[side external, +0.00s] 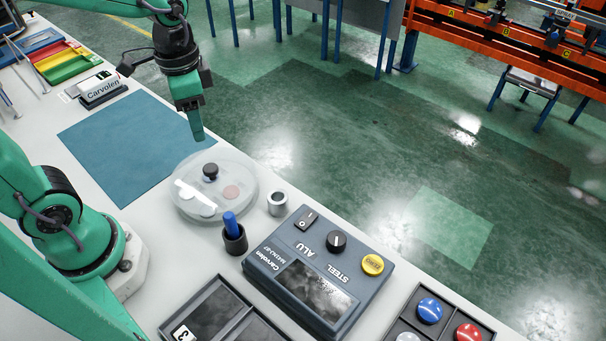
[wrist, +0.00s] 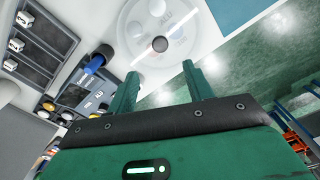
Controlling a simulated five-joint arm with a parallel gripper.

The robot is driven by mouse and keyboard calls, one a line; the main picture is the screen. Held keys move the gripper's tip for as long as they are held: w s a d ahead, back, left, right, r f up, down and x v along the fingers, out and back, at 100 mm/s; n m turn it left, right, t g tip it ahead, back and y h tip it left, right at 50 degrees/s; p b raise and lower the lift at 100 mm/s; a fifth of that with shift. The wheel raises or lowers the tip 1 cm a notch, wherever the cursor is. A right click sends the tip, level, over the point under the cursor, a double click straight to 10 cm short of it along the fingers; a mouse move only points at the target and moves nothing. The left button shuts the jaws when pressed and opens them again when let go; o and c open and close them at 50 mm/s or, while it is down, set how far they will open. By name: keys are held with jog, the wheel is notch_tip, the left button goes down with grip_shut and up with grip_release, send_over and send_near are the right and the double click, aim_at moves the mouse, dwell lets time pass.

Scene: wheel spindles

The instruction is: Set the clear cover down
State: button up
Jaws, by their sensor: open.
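The clear cover (side external: 246,178) is a round, see-through disc with a black knob (side external: 210,171) in its middle. It sits level over the work table, and pale and pinkish round shapes show through it. In the wrist view the cover (wrist: 135,38) is at the top, its knob (wrist: 160,44) just beyond the fingertips. My gripper (side external: 196,136) is above and behind the knob in the side view, apart from it. In the wrist view my gripper's fingers (wrist: 161,70) are spread with nothing between them. What the cover rests on is hard to tell.
A blue mat (side external: 125,145) lies bare behind the cover. A grey ring (side external: 277,203), a black cup with a blue stick (side external: 234,241) and a dark control box (side external: 320,283) stand close in front. Trays lie nearer the camera. The table edge is close on the right.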

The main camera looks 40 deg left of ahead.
jog(key=s+a+r+n+t, duration=0.1)
jog(key=s+r+n+t, duration=0.4)
jog(key=r, duration=0.1)
jog(key=shift+a+r+t, duration=0.15)
jog(key=shift+a+t, duration=0.05)
jog(key=shift+t, duration=0.1)
dwell(0.4)
dwell(1.3)
